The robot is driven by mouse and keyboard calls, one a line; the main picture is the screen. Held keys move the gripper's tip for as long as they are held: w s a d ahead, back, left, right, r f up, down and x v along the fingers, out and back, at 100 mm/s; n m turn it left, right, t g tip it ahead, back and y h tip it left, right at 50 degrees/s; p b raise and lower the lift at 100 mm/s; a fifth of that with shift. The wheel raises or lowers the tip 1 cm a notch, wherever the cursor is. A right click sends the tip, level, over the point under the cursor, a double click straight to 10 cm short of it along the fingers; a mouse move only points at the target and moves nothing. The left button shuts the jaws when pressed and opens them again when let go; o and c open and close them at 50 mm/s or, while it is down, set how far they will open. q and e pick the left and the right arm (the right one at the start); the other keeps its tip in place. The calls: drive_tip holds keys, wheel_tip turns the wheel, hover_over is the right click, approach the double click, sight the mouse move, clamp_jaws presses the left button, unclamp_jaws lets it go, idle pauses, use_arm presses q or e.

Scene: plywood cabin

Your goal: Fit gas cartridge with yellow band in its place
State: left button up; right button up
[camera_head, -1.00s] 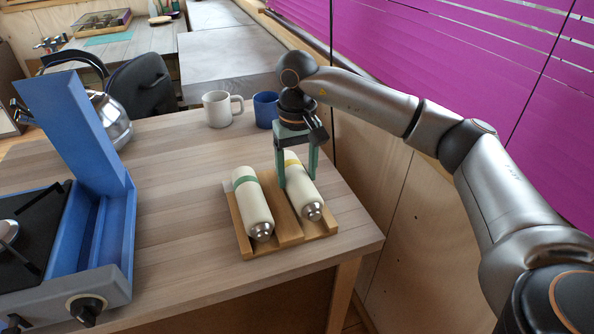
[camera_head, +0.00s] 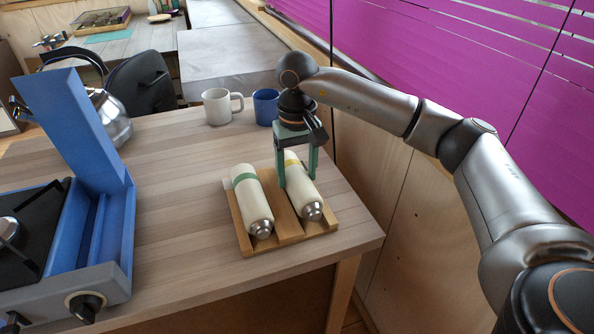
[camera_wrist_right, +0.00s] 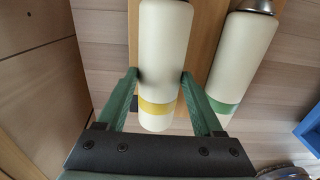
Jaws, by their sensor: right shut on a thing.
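The cream gas cartridge with the yellow band (camera_head: 307,195) lies in the right slot of a wooden rack (camera_head: 289,228) on the table. My right gripper (camera_head: 297,178) reaches down over it, with one green finger on each side. It is shut on this cartridge near its yellow band, which also shows between the fingers in the right wrist view (camera_wrist_right: 158,107). A second cream cartridge with a green band (camera_head: 252,200) lies in the left slot. The blue stove (camera_head: 116,220) stands at the left with its lid up and a long empty compartment. My left gripper is not in view.
A white mug (camera_head: 219,106) and a blue mug (camera_head: 265,107) stand behind the rack. A kettle (camera_head: 112,118) is behind the stove lid. The table between stove and rack is clear. A wall with purple blinds (camera_head: 450,70) borders the right.

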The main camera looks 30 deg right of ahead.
drive_tip(key=shift+f, duration=0.5)
idle(0.8)
drive_tip(key=o, duration=1.1)
drive_tip(key=shift+o, duration=0.3)
drive_tip(key=o, duration=0.3)
drive_tip(key=shift+r+p, duration=2.45)
drive_tip(key=shift+r, duration=1.15)
